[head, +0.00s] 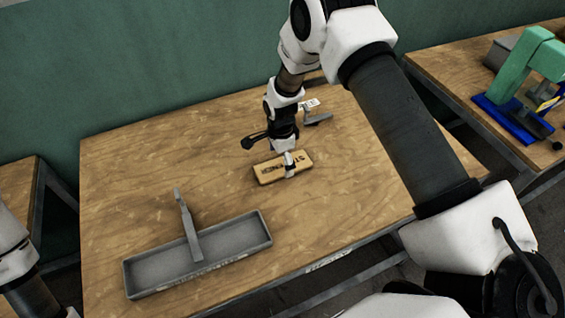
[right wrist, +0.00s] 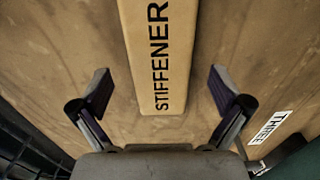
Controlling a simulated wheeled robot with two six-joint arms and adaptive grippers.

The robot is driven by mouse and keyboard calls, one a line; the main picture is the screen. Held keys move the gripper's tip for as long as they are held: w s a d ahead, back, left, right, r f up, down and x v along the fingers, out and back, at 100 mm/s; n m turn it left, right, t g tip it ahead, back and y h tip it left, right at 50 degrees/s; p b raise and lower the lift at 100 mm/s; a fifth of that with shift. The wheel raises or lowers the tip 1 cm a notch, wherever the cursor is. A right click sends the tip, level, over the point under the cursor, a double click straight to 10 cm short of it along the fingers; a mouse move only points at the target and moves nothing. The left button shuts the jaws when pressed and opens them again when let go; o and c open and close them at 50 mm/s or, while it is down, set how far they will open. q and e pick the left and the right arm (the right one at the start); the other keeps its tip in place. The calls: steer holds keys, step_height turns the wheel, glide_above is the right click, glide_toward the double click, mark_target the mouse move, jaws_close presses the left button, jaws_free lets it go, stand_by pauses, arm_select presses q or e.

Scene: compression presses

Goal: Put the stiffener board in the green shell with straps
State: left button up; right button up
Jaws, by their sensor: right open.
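The stiffener board (head: 267,172) is a tan block with black lettering, lying flat on the wooden table. In the right wrist view the board (right wrist: 158,50) reads STIFFENER and lies between my right gripper's two fingers. My right gripper (head: 289,163) points down over the board. In the right wrist view the right gripper (right wrist: 160,88) is open, with a gap on each side of the board. No green shell with straps can be made out. My left arm shows only at the left edge, and its gripper is out of view.
A grey tray (head: 248,243) with an upright grey piece across it stands at the table's front left. A green press (head: 535,55) stands on the right table. The table's right side is clear.

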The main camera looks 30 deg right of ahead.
steer(key=shift+f, duration=0.85)
steer(key=c, duration=1.2)
steer(key=shift+c, duration=0.3)
steer(key=shift+r, duration=0.15)
